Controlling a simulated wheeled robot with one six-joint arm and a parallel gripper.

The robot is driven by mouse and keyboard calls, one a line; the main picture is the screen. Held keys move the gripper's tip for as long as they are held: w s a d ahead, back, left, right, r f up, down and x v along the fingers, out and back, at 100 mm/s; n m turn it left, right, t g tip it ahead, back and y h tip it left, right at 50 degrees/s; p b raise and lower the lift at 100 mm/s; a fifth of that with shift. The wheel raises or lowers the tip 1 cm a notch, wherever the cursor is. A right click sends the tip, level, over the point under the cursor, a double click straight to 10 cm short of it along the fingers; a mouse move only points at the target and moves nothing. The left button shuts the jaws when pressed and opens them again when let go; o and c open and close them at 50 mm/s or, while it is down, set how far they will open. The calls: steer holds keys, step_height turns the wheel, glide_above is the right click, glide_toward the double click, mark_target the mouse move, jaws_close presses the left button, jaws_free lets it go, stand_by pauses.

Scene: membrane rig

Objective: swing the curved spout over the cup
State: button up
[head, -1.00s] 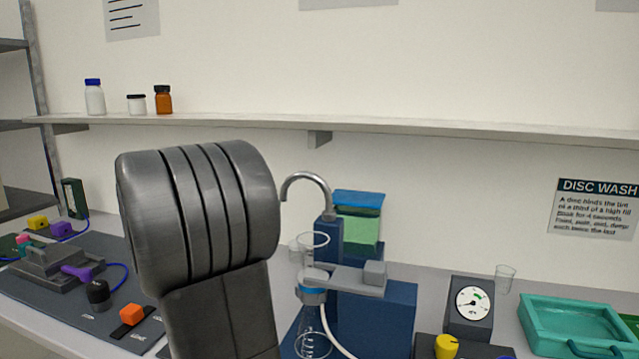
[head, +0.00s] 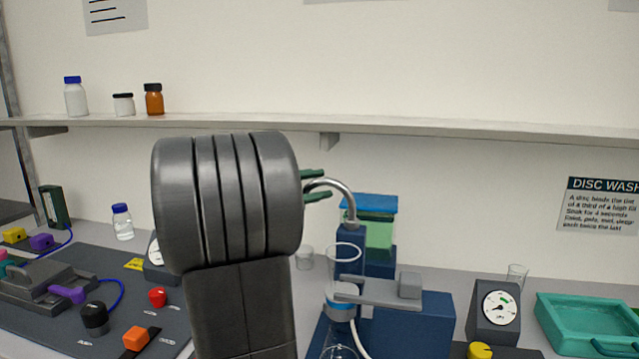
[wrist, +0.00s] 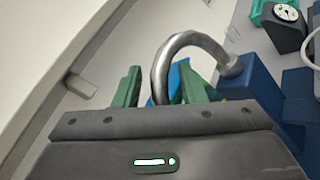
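The curved metal spout (head: 341,187) rises from a blue post (head: 350,238) and bends over to the left; it also shows in the wrist view (wrist: 185,42). My gripper (head: 316,184) has two green fingers at the spout's free end. In the wrist view my gripper (wrist: 158,88) is open, with the spout's downturned end between the fingers and gaps on both sides. A clear round cup (head: 344,251) tops the filter stand, to the right of the spout's free end. My arm hides part of the bench.
A small clear beaker (head: 304,259) stands behind the stand. A blue-lidded green container (head: 379,232) is close behind the post. A gauge (head: 494,308), another clear beaker (head: 516,275) and a teal tray (head: 545,318) are at right. A control panel (head: 177,310) lies left.

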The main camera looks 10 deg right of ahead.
steer(key=shift+w+d, duration=0.15)
steer(key=shift+d, duration=0.4)
jaws_close()
